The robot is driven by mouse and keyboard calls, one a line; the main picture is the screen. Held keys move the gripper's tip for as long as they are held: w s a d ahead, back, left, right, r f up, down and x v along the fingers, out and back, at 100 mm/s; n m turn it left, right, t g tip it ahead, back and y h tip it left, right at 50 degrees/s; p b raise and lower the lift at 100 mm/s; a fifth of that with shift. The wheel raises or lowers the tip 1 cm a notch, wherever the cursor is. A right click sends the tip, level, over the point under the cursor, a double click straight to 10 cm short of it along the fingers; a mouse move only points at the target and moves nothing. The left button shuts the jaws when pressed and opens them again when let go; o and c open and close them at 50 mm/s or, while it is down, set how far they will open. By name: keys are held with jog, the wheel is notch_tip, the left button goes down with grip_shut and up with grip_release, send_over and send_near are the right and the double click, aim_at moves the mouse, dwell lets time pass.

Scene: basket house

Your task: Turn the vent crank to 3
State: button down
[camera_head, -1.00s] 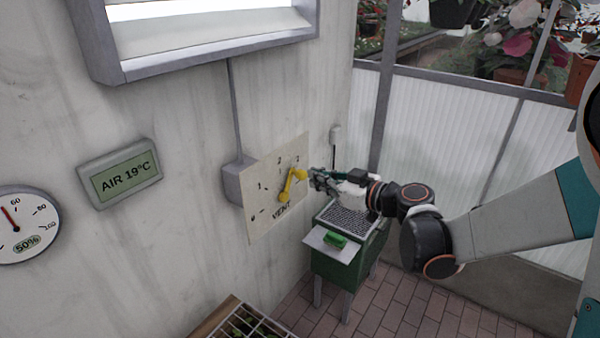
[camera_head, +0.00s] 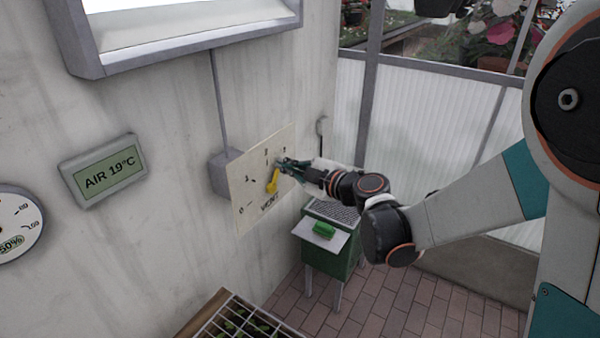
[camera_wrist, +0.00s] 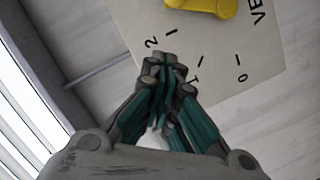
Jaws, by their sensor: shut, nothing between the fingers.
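The vent panel (camera_head: 242,188) is a cream plate on the wall with marks from 0 upward and the word VENT. The yellow crank (camera_head: 272,181) slants from its lower pivot up and to the right, its upper end partly hidden by my gripper (camera_head: 281,161). My gripper is shut and empty at the panel's upper right in the head view. In the wrist view my gripper (camera_wrist: 168,62) is shut in front of the panel (camera_wrist: 215,50), near the 2 mark. Part of the yellow crank (camera_wrist: 200,6) shows at the top edge, apart from the fingertips.
A grey box (camera_head: 221,172) sits behind the panel's left edge, with a conduit above. A green stand (camera_head: 328,258) with a green-handled item is below right. A wire-topped tray (camera_head: 235,318) is at the bottom. An air display (camera_head: 103,170) hangs left.

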jog(key=w+a+f+b, duration=0.1)
jog(key=w+f, duration=0.2)
jog(key=w, duration=0.2)
jog(key=shift+w, duration=0.1)
dwell(0.3)
jog(key=shift+w+d+f+m+g+b, duration=0.15)
jog(key=shift+w+d+m+b, duration=0.15)
jog(key=shift+w, duration=0.3)
jog(key=shift+w+d+f+m+g+b, duration=0.1)
jog(key=shift+w+d+m+g+b, duration=0.1)
jog(key=shift+w+d+m, duration=0.3)
jog(key=shift+w+a, duration=0.1)
